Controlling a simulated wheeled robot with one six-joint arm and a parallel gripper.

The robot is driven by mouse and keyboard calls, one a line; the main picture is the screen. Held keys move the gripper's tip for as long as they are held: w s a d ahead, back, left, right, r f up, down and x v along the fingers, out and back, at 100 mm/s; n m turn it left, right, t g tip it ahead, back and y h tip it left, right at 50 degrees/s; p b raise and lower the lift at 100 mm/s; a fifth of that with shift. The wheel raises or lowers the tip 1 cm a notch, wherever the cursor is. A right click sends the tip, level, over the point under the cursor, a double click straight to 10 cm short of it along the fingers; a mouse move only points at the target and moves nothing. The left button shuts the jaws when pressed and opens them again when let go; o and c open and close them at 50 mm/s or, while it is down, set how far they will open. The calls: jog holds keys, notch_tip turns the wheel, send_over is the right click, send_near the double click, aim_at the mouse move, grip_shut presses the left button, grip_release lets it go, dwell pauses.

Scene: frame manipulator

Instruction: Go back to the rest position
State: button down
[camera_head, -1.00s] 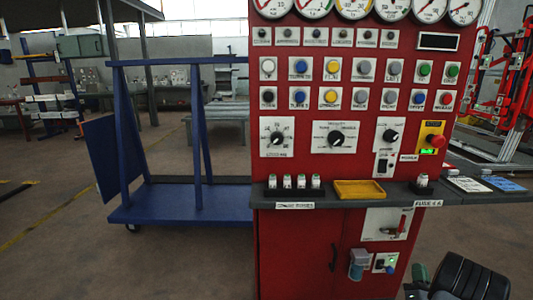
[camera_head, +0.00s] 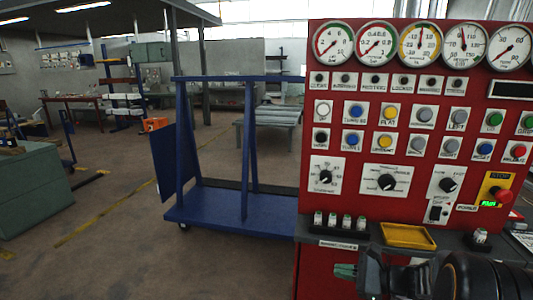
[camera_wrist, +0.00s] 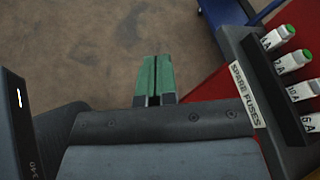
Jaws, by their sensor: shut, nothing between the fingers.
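My gripper (camera_head: 346,270) shows at the lower right of the head view, in front of the red control panel (camera_head: 402,110) and below its shelf. In the wrist view its green fingertips (camera_wrist: 154,76) lie side by side, shut with nothing between them. Bare floor lies beyond the fingertips. The shelf edge with the "spare fuses" label (camera_wrist: 244,95) is to their right, apart from them.
Several fuses (camera_wrist: 292,61) stand on the shelf, and a yellow tray (camera_head: 408,236) lies beside them. A blue cart (camera_head: 235,207) stands left of the panel. A grey-green box (camera_head: 35,190) is at far left. Open floor (camera_head: 120,240) lies between.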

jog(key=s+a+r+n+g+h+p, duration=0.6)
jog(key=s+a+r+n+g+p, duration=0.15)
jog(key=s+n, duration=0.3)
jog(key=s+d+r+n+t+h+p, duration=0.2)
jog(key=d+r+n+t+h+p, duration=0.1)
jog(key=r+n+h+p, duration=0.2)
notch_tip(320, 180, up, 3)
jog(key=n+h, duration=0.2)
jog(key=n, duration=0.2)
jog(key=shift+s+r, duration=0.2)
jog(key=shift+s, duration=0.05)
jog(key=shift+t, duration=0.25)
